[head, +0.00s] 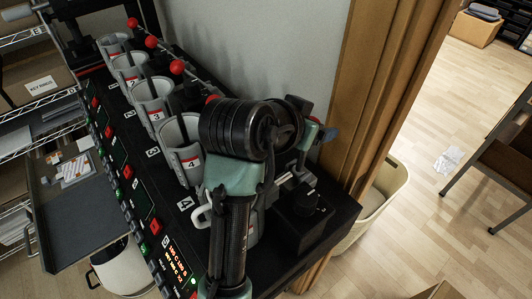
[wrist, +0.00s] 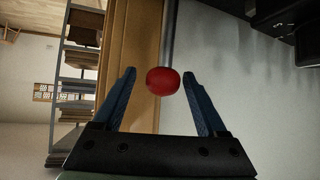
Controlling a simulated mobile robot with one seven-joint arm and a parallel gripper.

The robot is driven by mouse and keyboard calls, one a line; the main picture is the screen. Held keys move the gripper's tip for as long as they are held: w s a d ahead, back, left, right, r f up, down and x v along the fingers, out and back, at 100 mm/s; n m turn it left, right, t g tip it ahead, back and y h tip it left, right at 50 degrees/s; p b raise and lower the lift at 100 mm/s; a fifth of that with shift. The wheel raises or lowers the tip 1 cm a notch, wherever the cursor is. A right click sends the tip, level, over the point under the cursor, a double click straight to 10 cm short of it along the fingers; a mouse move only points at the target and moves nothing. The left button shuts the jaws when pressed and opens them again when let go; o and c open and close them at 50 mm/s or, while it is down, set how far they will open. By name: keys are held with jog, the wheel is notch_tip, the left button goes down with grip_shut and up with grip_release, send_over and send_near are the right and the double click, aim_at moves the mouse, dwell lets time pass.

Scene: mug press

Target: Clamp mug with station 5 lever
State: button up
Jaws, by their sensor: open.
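My gripper (wrist: 158,76) is open in the wrist view, its two blue fingers on either side of a red lever knob (wrist: 163,81). Gaps show between the knob and both fingers. A grey lever rod (wrist: 168,35) runs up from the knob in that picture. In the head view my arm covers most of station 5, and its lever knob is hidden there. A pale mug handle (head: 202,217) shows left of my arm at that station. The gripper (head: 322,134) is partly hidden behind my wrist, with one blue finger showing.
Presses with grey cuffs and numbered labels, such as station 4 (head: 189,163), line the black bench to the left. Other red knobs (head: 177,67) stand along the wall side. A wooden post (head: 358,100) stands close to the right of my gripper. A cream bin (head: 384,200) is below.

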jog(key=shift+r, duration=0.1)
jog(key=r+p, duration=0.3)
jog(key=r, duration=0.1)
jog(key=s+a+r+p, duration=0.1)
jog(key=r+p, duration=0.1)
jog(key=shift+s+p, duration=0.1)
jog(key=shift+p, duration=0.2)
jog(key=p+v, duration=0.3)
jog(key=v, duration=0.3)
dwell(0.3)
dwell(0.4)
